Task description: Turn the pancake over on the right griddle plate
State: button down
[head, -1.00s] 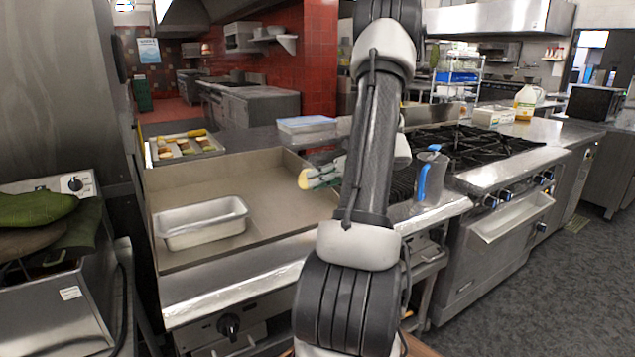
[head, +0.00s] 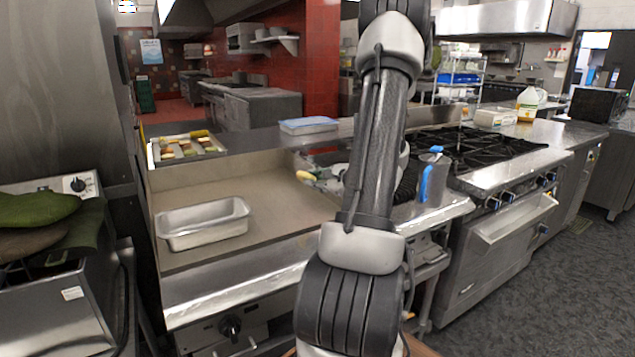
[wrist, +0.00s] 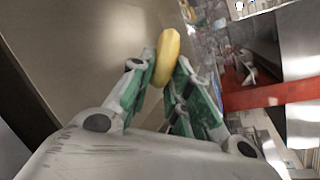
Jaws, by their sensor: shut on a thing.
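The pancake (head: 306,175) is a small pale yellow disc, held above the right part of the griddle plate (head: 262,203). My gripper (head: 318,174) is shut on it; the green-padded fingers come in from the right, partly behind my arm. In the wrist view the pancake (wrist: 168,57) stands out edge-on between the two fingertips (wrist: 162,75), and the griddle surface (wrist: 95,45) shows as a plain tan-grey area to the left. I cannot tell the exact gap between pancake and plate.
A metal loaf pan (head: 203,224) stands on the left part of the griddle. A food tray (head: 186,147) and a blue-lidded container (head: 308,125) lie behind it. A grey jug with a blue handle (head: 433,177) stands to the right, beside the burners. The griddle's middle is clear.

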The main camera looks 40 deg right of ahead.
jog(key=n+h, duration=0.2)
jog(key=n, duration=0.1)
jog(key=shift+w+a+r, duration=0.15)
jog(key=shift+w, duration=0.15)
jog(key=n+h, duration=0.1)
jog(key=n, duration=0.1)
jog(key=shift+w+n+h, duration=0.25)
jog(key=shift+n+h, duration=0.15)
jog(key=shift+t, duration=0.3)
notch_tip(320, 180, down, 7)
jog(key=shift+f, duration=0.1)
jog(key=c, duration=1.3)
grip_release()
jog(key=shift+o, duration=0.2)
jog(key=shift+v, duration=5)
jog(key=shift+a, duration=0.1)
